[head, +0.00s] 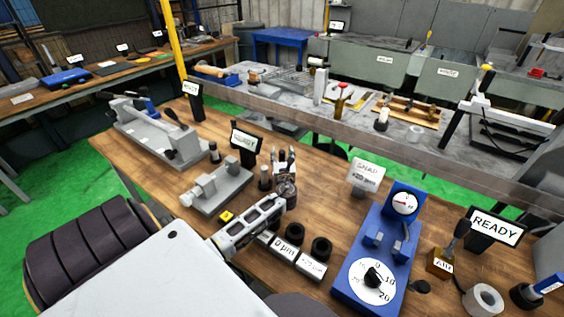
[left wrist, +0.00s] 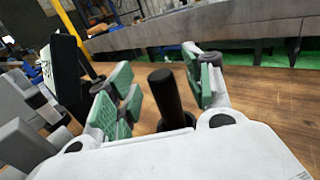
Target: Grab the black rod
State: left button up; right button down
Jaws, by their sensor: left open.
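My left gripper (head: 284,160) is over the wooden bench, its fingers pointing away from me. In the left wrist view my left gripper (left wrist: 160,88) is open, with green pads on both sides. The black rod (left wrist: 166,92) is a plain dark cylinder standing between these fingers, with visible gaps to the pads. A dark round part shows around or behind its lower end, which the gripper's palm partly hides. In the head view the fingers crowd this spot, and I cannot clearly pick out the rod. My right gripper is not in view.
A grey fixture (head: 217,188) and a black-backed sign (head: 246,137) stand left of the gripper. A blue dial device (head: 378,255), a small SNAP sign (head: 365,174) and a READY sign (head: 494,229) are to the right. A long grey machine (head: 155,135) stands farther left.

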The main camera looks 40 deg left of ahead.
pick_arm(q)
jog(key=shift+w+a, duration=0.15)
dwell(0.3)
grip_shut()
jog(key=shift+r, duration=0.1)
